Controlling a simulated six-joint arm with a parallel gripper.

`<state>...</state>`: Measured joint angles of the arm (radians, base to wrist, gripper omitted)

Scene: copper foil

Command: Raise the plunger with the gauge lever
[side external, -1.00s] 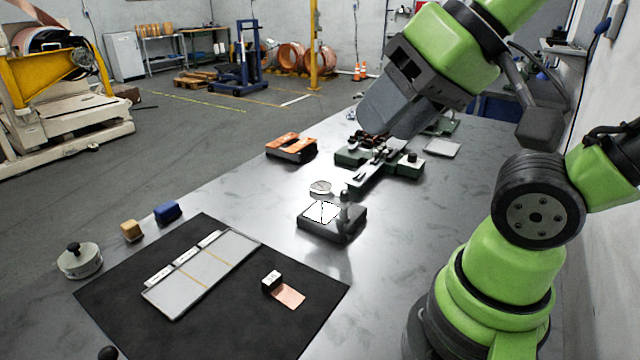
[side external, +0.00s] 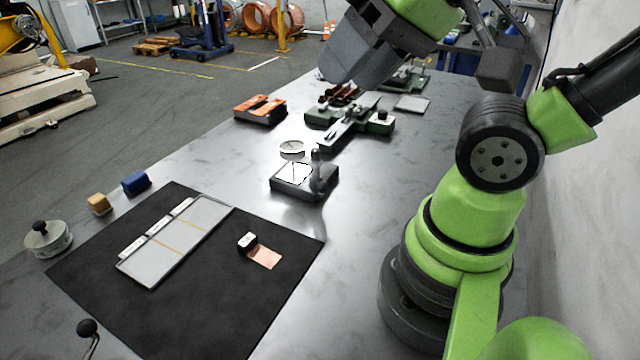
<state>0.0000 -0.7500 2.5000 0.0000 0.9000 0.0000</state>
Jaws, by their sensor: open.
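The gauge stands near the middle of the table, with a dark square base (side external: 298,194) carrying a bright plate. Its round dial (side external: 292,147) faces up behind the base, and a short grey post (side external: 317,170) rises at the right. The lever and plunger are too small to make out. My gripper (side external: 345,80), a grey block at the end of the green arm, hangs beyond the gauge, above and in front of the green fixture (side external: 350,125) in the picture. It is open and apart from the gauge; its fingers are not clearly seen.
An orange-topped block (side external: 260,109) lies left of the fixture. A black mat (side external: 215,310) in front holds a grey panel (side external: 178,238), a small block (side external: 247,241) and copper foil (side external: 265,257). Blue (side external: 135,182) and tan (side external: 98,204) blocks and a knobbed round weight (side external: 47,240) line the left edge.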

